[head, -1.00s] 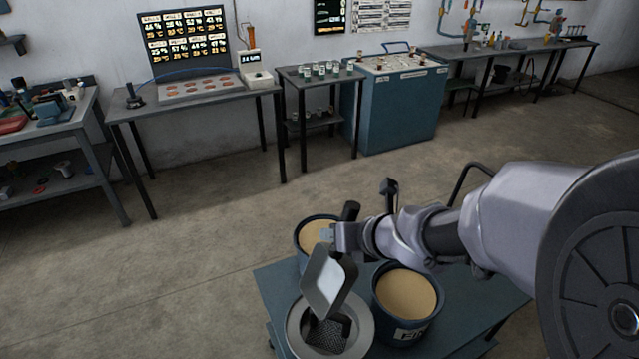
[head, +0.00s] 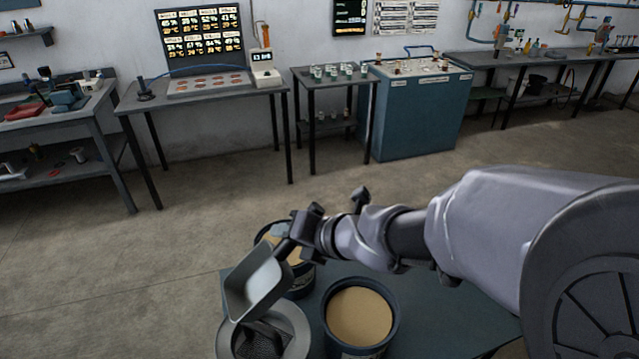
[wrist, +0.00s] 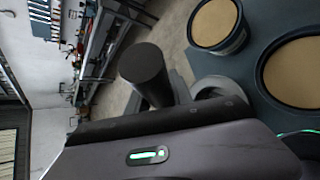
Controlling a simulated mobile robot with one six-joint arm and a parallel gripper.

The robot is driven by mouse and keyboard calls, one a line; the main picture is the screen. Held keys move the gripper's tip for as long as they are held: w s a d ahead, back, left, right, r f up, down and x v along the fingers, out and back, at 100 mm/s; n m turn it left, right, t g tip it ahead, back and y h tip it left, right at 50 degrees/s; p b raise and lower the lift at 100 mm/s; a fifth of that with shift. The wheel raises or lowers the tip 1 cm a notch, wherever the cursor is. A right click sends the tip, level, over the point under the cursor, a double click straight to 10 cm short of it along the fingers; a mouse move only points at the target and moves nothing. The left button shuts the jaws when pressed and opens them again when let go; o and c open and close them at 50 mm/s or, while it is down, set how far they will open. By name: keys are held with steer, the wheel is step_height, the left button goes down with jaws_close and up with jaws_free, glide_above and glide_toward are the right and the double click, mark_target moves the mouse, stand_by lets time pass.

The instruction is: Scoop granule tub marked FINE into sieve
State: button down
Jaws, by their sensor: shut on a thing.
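My gripper (head: 300,230) is shut on the handle of a grey scoop (head: 256,288). The scoop hangs tilted above the sieve (head: 304,325), and its pale inside shows no granules. The sieve is a round, light-grey ring with dark mesh, partly hidden by the scoop. The right tub (head: 358,317), dark blue and full of tan granules, stands beside the sieve; it bore the FINE label in the earlier head view, but the label is out of sight now. A second tub (head: 268,232) of tan granules stands behind the scoop, partly hidden by my gripper. Both tubs show in the wrist view.
The tubs and sieve stand on a blue-grey table (head: 420,300). Open floor (head: 160,260) lies beyond it. Along the wall are a bench with a display board (head: 200,32), a small stand with jars (head: 335,72) and a blue cabinet (head: 420,115).

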steer(key=w+d+f+m+y+b, duration=0.2)
steer(key=d+f+m+y+b, duration=0.2)
steer(key=f, duration=0.4)
steer(key=shift+d+f+g+y+b, duration=0.15)
steer(key=shift+f+g+y+b, duration=0.15)
steer(key=shift+y+b, duration=0.7)
steer(key=shift+m, duration=0.3)
steer(key=w+d+r+m+t+h, duration=0.3)
steer(key=w+d+m+t+h, duration=0.15)
steer(key=w+m+t, duration=0.2)
steer(key=w+d+f+m+t+h, duration=0.1)
steer(key=d+m+h, duration=0.4)
steer(key=d+h, duration=0.4)
steer(key=shift+d+f+m+t, duration=0.2)
steer(key=shift+d+m+t, duration=0.05)
steer(key=shift+m+t, duration=0.1)
steer(key=shift+w, duration=0.15)
